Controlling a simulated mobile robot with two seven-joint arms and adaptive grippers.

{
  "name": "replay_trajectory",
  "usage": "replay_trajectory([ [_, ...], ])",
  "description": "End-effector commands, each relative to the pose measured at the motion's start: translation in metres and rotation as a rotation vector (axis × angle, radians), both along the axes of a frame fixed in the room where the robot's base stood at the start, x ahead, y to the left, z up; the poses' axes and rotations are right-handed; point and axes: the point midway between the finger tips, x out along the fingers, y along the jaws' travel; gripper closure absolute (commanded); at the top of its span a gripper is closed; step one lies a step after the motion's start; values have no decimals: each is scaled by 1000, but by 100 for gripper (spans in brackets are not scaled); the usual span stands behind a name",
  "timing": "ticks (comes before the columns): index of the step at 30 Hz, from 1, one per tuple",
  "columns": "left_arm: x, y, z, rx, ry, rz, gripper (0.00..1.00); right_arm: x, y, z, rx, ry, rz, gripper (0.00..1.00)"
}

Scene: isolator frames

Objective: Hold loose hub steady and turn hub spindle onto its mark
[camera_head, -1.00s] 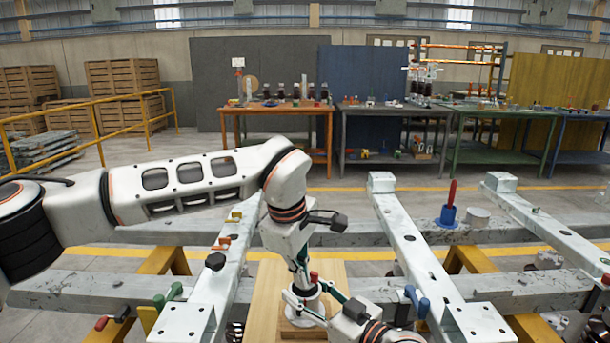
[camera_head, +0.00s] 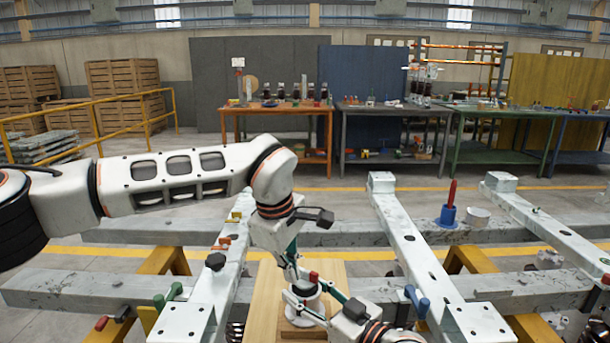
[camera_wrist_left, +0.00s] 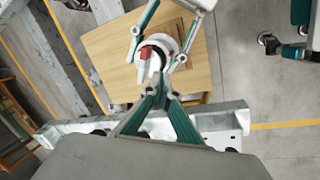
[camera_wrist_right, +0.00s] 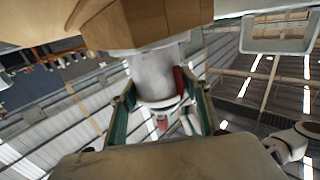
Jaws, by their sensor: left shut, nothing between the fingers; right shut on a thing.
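The loose hub, a pale round cylinder (camera_head: 306,305), stands upright on a wooden block on a light wooden board. It shows from above in the left wrist view (camera_wrist_left: 166,42) and as a grey cylinder in the right wrist view (camera_wrist_right: 155,76). The hub spindle has a red part (camera_head: 314,277) on top, also in the left wrist view (camera_wrist_left: 146,52). My right gripper (camera_wrist_right: 160,100) is shut on the hub, one finger on each side. My left gripper (camera_wrist_left: 158,82) is shut and empty, its tips close beside the spindle; contact cannot be told.
The wooden board (camera_head: 264,300) lies between pale steel beams (camera_head: 410,240). A blue holder with a red handle (camera_head: 448,214) stands on a beam to the right. Green (camera_head: 172,294) and blue (camera_head: 417,300) clamp handles stick up near the board. Workbenches stand far behind.

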Motion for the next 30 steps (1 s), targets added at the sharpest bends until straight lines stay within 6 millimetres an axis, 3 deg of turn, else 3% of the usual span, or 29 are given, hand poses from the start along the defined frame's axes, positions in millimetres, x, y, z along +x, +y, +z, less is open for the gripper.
replay_trajectory([
  [26,-3,7,0,1,0,0,100,0,0,0,0,0,0,100],
  [30,-3,8,7,1,-3,0,100,0,0,0,0,0,0,100],
])
